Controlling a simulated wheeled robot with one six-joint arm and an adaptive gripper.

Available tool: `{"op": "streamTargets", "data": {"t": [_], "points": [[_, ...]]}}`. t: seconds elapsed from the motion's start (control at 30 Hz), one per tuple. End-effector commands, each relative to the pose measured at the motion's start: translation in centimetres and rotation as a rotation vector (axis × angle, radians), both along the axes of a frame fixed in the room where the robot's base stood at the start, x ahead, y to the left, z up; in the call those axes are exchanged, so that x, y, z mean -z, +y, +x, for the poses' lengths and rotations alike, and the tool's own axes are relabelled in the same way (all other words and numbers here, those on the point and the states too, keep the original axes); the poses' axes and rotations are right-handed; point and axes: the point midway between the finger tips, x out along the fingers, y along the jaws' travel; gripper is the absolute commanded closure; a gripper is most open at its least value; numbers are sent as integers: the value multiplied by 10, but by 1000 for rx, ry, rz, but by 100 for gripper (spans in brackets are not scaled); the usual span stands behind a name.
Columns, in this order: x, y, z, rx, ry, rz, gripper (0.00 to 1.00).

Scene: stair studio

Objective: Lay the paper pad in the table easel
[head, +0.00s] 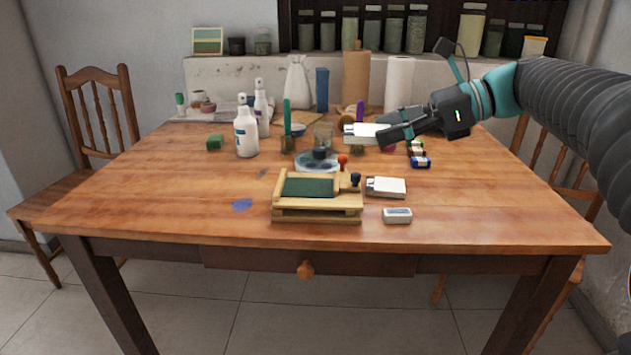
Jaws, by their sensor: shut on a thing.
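A white paper pad (361,133) is held level above the table, behind and to the right of the easel. My gripper (387,128) is shut on its right side, and the fingers hide that end. The low wooden table easel (290,201), with a green panel on its sloped top, stands near the table's front edge. A second white pad-like block (387,187) lies on the table just right of the easel.
The left and right of the table (500,205) are mostly clear.

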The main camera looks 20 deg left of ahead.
Motion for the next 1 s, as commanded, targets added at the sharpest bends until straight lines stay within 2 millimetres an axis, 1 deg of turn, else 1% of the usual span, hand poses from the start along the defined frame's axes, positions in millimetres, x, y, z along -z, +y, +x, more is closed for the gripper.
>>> {"op": "streamTargets", "data": {"t": [0.3, 0.4, 0.5, 0.63, 0.77, 0.87, 1.0], "points": [[39, 62, -2, -2, 3, 0, 74], [50, 80, -3, -3, 3, 0, 74], [58, 95, -3, -2, 2, 0, 74], [64, 105, -3, -1, 1, 0, 74], [69, 108, -3, 1, 2, 0, 74], [80, 107, -2, 2, 3, 0, 74], [100, 107, -3, 2, 4, -1, 74]]}}
